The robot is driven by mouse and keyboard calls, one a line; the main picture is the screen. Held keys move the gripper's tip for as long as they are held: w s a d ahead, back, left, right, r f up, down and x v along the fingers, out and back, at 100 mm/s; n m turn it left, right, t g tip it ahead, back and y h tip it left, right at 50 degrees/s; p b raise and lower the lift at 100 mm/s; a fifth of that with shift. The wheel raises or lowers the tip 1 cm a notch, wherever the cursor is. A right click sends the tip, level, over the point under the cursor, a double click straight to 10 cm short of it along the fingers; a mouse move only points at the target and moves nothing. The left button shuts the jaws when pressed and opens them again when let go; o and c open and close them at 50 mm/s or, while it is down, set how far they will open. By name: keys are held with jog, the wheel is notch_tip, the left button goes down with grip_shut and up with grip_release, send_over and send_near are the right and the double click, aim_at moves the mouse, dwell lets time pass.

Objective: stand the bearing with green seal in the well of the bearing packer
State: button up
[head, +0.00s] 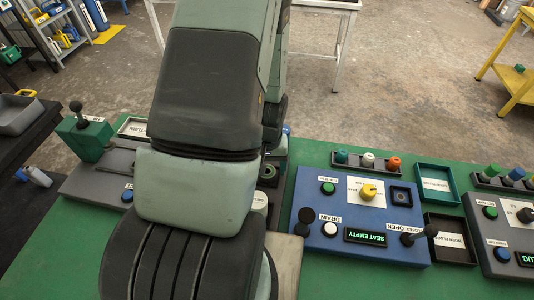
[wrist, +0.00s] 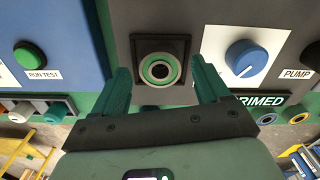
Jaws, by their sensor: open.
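The bearing with green seal (wrist: 160,69) is a metal ring with a green band around a dark centre. In the wrist view it sits inside the square black well (wrist: 138,44) of the bearing packer (wrist: 208,18), face toward the camera. How deep it sits I cannot tell. My gripper (wrist: 161,76) is open, with one green finger on each side of the well and clear space between each finger and the bearing. The packer has a blue knob, a PUMP label and a display ending in "RIMED".
Bearings with a blue seal (wrist: 267,118) and a yellow seal (wrist: 298,118) stand beyond the packer. A blue panel (head: 350,215) reading SEAT EMPTY is right of my arm, with a lever and a rack of coloured plugs (head: 367,162). Green bench top (head: 330,275) is bare in front.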

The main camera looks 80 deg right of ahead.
aim_at(267, 172)
notch_tip(267, 172, up, 11)
jog(key=shift+r, duration=0.2)
dwell(0.3)
